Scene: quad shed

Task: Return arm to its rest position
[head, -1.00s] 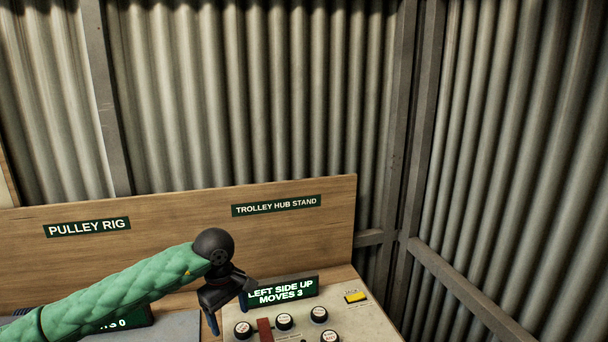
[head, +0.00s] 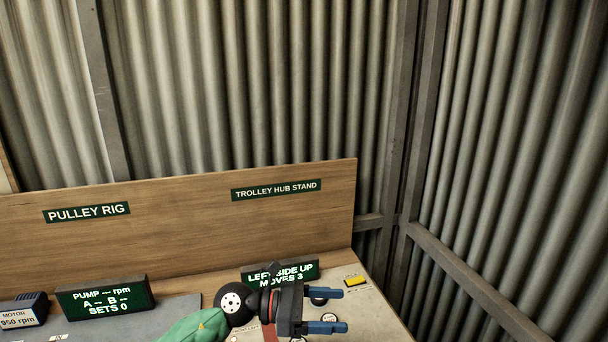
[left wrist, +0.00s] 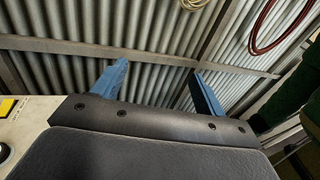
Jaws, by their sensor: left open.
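My left gripper (head: 342,310) is in front of the trolley hub stand panel (head: 372,308) in the head view, its two blue fingers pointing right. The fingers are apart with nothing between them. In the left wrist view the gripper (left wrist: 158,88) shows the same open fingers against the corrugated wall. My green-sleeved left arm (head: 200,328) comes in at the bottom of the head view. The gripper hides part of the panel's knobs and part of the "LEFT SIDE UP MOVES 3" display (head: 300,270). My right gripper is not in view.
A wooden backboard (head: 180,235) stands behind the panel. A pump display (head: 105,298) and a motor box (head: 22,312) are at the left. A yellow switch (head: 355,281) is on the panel. Corrugated walls (head: 520,150) close the back and right. A red hose (left wrist: 262,45) hangs in the wrist view.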

